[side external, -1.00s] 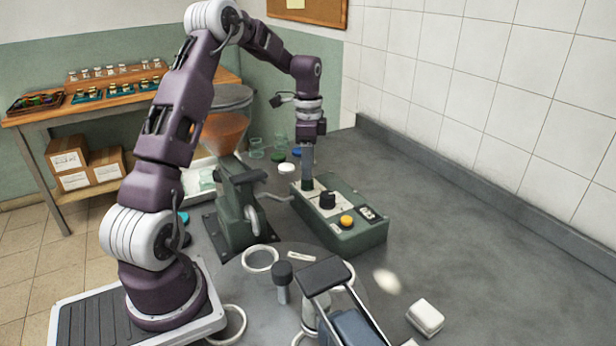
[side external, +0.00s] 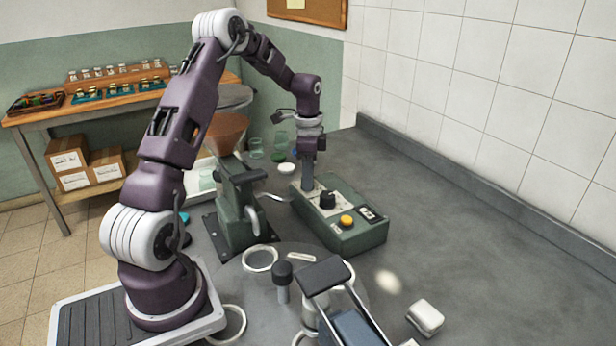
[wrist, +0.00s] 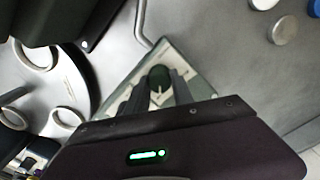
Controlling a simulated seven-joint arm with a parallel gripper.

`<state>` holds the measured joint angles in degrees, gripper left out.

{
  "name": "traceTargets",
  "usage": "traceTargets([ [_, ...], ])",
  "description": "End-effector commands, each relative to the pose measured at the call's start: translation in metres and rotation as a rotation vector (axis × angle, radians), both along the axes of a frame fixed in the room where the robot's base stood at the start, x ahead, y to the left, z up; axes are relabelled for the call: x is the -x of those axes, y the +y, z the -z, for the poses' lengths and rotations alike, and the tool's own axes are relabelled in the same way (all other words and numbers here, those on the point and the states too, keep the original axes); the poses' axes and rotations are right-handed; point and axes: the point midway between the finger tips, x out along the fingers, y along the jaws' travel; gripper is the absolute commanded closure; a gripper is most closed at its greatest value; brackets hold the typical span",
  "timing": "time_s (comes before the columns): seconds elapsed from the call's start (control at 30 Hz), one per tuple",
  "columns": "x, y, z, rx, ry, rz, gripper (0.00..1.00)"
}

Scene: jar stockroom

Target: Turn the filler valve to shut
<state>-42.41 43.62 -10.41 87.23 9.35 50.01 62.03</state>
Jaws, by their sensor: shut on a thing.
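The filler valve appears to be a dark green round knob (wrist: 158,80) on the pale top plate of a green control box (wrist: 205,90). In the wrist view it sits between the two fingers of my gripper (wrist: 162,92), which is shut on it. In the side view my gripper (side external: 308,184) points straight down at the far end of the control box (side external: 350,238), and its fingers hide the knob. I cannot read the knob's turn position or any marks around it.
A black knob (side external: 327,200) and an orange button (side external: 347,221) are on the same box, close to my gripper. A green filler stand (side external: 240,205) with a hopper (side external: 226,132) is to the left.

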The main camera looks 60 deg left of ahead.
Motion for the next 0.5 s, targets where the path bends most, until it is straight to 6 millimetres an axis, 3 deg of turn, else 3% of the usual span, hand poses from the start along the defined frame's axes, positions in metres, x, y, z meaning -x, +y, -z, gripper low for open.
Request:
traceTargets([
  [0.27, -0.0006, 0.0003, -0.0004, -0.002, -0.001, -0.109, 1.0],
  [0.5, -0.0008, 0.0005, -0.0005, -0.002, -0.001, -0.315, 1.0],
])
